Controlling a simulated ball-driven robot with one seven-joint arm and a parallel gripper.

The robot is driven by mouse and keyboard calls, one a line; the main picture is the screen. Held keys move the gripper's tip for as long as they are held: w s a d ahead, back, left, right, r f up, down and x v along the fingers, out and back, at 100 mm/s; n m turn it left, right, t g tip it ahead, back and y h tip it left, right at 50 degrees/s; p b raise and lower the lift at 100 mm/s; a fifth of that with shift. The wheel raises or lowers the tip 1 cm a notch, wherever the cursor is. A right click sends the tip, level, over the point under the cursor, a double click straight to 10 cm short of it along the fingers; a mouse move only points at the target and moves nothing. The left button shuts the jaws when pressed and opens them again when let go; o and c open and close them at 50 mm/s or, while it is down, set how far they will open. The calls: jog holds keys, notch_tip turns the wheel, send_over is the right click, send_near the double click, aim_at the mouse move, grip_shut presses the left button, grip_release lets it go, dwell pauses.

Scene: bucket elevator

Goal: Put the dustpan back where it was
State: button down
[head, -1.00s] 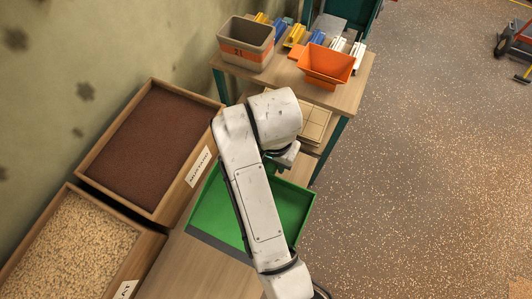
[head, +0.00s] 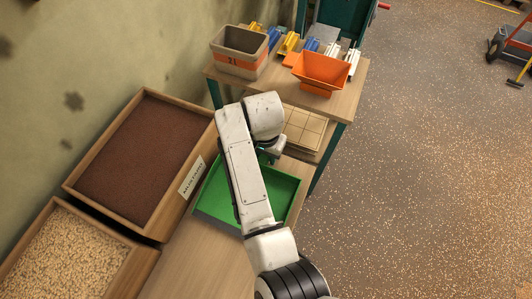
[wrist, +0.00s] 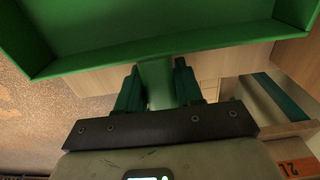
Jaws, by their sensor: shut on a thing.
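The green dustpan (head: 284,190) shows in the head view over the wooden bench, partly hidden behind my arm. In the wrist view its green pan (wrist: 150,28) fills the top, and its handle (wrist: 157,82) runs down between my fingers. My gripper (wrist: 157,80) is shut on that handle. In the head view the gripper is mostly hidden by my own arm. I cannot tell whether the pan touches the bench top.
Bins of dark mustard seed (head: 145,155) and pale grain (head: 65,258) stand along the wall at left. A wooden table (head: 345,100) behind holds a grey bin (head: 239,50), an orange hopper (head: 322,70) and several coloured scoops. Open floor (head: 430,190) lies right.

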jog(key=shift+f, duration=0.45)
jog(key=c, duration=0.7)
grip_release()
jog(key=shift+c, duration=0.2)
jog(key=r, duration=0.8)
jog(key=r+b, duration=0.1)
jog(key=r, duration=0.3)
jog(key=shift+s+a+r, duration=0.1)
jog(key=shift+s+r, duration=0.05)
jog(key=shift+s, duration=0.1)
